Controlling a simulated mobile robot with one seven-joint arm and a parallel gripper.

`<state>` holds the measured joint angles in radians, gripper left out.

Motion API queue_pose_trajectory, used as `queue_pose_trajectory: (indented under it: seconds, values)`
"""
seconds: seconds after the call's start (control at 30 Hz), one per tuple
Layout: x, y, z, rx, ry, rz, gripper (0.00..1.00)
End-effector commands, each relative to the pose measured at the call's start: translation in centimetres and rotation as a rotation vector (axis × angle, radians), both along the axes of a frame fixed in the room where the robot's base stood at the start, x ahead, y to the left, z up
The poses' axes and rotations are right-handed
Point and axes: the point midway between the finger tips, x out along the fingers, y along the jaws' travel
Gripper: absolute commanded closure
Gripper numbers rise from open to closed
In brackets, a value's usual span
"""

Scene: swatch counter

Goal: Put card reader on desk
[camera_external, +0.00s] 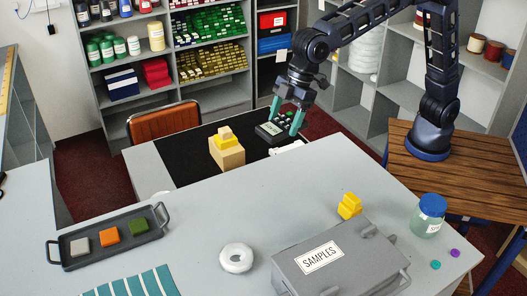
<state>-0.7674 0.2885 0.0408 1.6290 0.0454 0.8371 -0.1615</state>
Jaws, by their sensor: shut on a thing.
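The card reader (269,130) is a small dark device with a pale screen and several keys. It is at the back of the desk (226,178), over or beside the right part of a black mat (187,153). My gripper (285,117) points down with its teal fingers shut on the card reader. I cannot tell whether the reader touches the surface below. A white item, perhaps paper (288,148), lies just in front of it.
A grey SAMPLES case (340,262), a blue-lidded jar (429,215), a white ring (237,258) and a swatch tray (110,238) are nearer the front. The middle of the desk is clear.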

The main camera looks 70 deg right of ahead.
Motion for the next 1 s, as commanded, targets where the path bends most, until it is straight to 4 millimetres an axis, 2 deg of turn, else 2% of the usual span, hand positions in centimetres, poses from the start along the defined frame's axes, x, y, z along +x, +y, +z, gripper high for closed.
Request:
queue_pose_trajectory:
  seconds: [0.03, 0.2, 0.5, 0.53, 0.6, 0.73, 1.0]
  values:
    - [-1.6, 1.8, 0.0, 0.001, 0.001, 0.036, 0.65]
    - [-6.1, 6.6, 0.0, 0.003, 0.001, 0.135, 0.65]
    - [-11.4, 11.1, 0.0, 0.005, 0.004, 0.24, 0.65]
    - [-11.7, 11.3, -0.1, 0.005, 0.003, 0.246, 0.65]
    - [-11.4, 11.0, -1.6, 0.003, 0.005, 0.24, 0.65]
    - [-11.3, 11.0, -3.6, 0.003, 0.006, 0.239, 0.65]
    - [-11.4, 11.0, -6.6, 0.004, 0.005, 0.239, 0.65]
